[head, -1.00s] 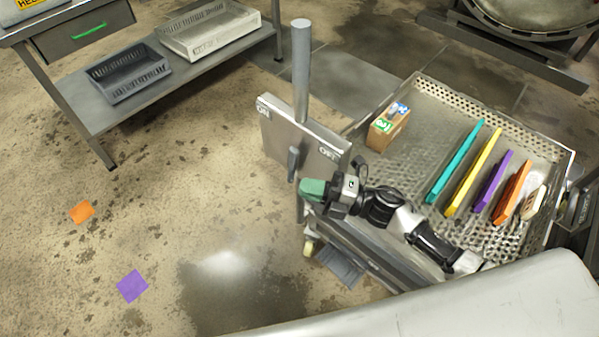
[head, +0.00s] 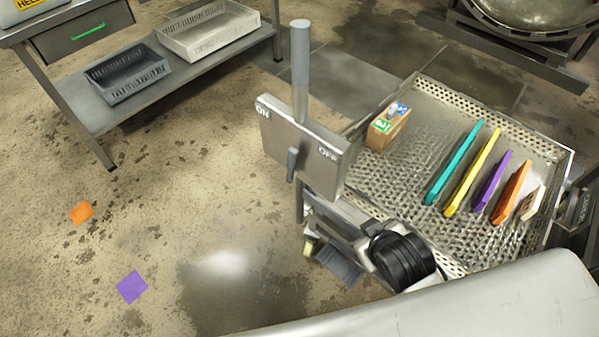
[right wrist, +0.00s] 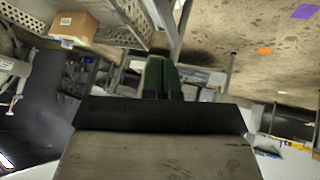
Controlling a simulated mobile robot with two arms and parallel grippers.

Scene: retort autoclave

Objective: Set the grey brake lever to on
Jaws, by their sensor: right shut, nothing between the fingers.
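The grey brake lever (head: 292,164) is on the front of a grey panel (head: 318,177) marked ON at its left and OFF at its right. No contact with the lever is visible. My left gripper is not in view.
A perforated metal tray (head: 432,82) behind the panel holds a cardboard box (head: 388,128) and several coloured upright plates. A round grey post (head: 301,60) rises above the panel. A shelf (head: 105,125) with two baskets stands at left. The floor left of the panel is open.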

